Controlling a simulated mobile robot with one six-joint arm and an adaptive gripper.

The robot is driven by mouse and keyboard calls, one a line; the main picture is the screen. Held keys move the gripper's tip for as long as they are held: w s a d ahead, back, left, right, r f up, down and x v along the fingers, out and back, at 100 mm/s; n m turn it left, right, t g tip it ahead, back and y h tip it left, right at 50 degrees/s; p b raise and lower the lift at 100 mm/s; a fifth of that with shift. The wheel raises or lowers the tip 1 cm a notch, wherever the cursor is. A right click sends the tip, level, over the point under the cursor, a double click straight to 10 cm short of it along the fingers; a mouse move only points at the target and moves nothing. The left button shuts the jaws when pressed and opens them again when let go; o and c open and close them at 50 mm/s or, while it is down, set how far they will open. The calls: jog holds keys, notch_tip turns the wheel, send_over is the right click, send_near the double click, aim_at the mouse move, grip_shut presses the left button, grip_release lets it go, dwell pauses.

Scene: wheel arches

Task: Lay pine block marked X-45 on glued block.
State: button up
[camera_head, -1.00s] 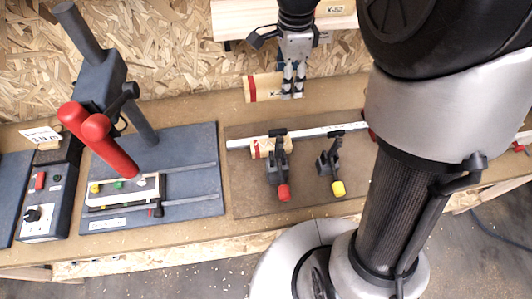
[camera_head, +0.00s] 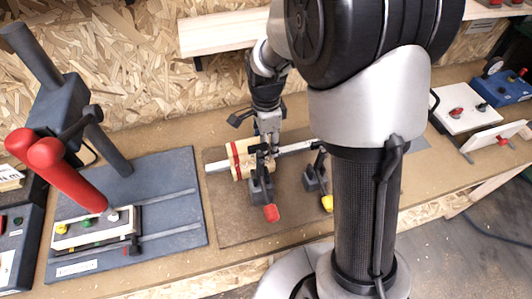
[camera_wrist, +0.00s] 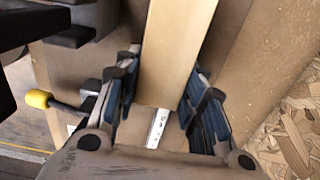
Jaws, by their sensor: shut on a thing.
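The pine block (camera_head: 243,147) is pale wood with a red band near its left end; I cannot read its marking. My gripper (camera_head: 269,143) is shut on its right part. In the wrist view the block (camera_wrist: 178,50) runs upward between the two fingers (camera_wrist: 165,98). The glued block (camera_head: 239,172) lies just below it by the black clamp with the red handle, mostly hidden by the held block and the clamp. The held block looks right over it; I cannot tell whether they touch.
The red-handled clamp (camera_head: 262,190) and a yellow-handled clamp (camera_head: 316,177) stand in front. A grey press base (camera_head: 178,205) is at left. White and blue boxes stand at right.

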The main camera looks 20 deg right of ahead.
jog(key=shift+f+b, duration=0.6)
jog(key=shift+f, duration=1.45)
jog(key=shift+f, duration=0.2)
jog(key=o, duration=1.1)
notch_tip(320, 180, up, 12)
jog(key=p, duration=0.3)
jog(key=shift+r+p, duration=0.25)
jog(key=shift+p, duration=0.05)
